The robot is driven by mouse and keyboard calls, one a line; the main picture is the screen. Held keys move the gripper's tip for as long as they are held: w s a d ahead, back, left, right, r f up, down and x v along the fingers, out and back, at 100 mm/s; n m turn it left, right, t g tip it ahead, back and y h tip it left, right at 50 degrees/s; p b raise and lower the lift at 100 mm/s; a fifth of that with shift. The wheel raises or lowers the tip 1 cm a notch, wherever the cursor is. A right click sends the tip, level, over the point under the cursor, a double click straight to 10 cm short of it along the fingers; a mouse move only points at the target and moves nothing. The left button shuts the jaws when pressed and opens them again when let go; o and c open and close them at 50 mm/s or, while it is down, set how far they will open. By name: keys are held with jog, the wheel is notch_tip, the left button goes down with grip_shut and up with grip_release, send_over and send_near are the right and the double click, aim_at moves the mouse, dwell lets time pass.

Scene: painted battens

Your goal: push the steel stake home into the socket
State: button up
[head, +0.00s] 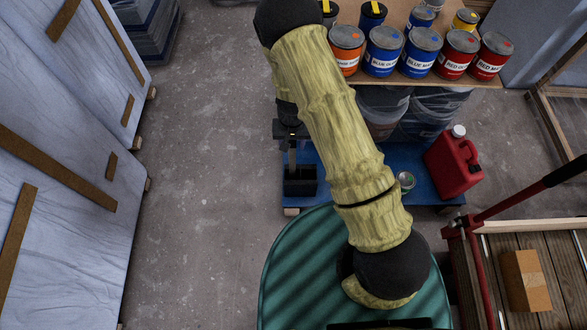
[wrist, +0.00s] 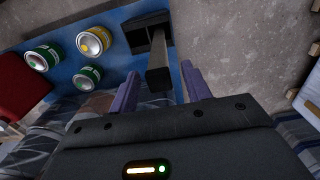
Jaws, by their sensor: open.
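The steel stake (head: 292,159) stands upright, a grey bar with its lower end in the black socket (head: 300,184). Much of the stake stands above the socket. In the wrist view the stake (wrist: 158,62) runs from the socket (wrist: 140,36) toward the camera, its near end showing. My gripper (head: 290,132) is above the socket, partly hidden by my arm. In the wrist view my gripper (wrist: 160,86) is open, with purple fingers on either side of the stake's near end. Gaps show between stake and fingers, and nothing is gripped.
The socket is on a blue platform (head: 332,187) with small cans (head: 405,181) and a red jerrycan (head: 454,164) to its right. Paint tins (head: 384,52) stand on a shelf behind. Wrapped panels (head: 60,210) stand at the left. Bare concrete floor (head: 205,150) lies between.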

jog(key=shift+s+f, duration=0.1)
jog(key=shift+f, duration=0.55)
grip_shut()
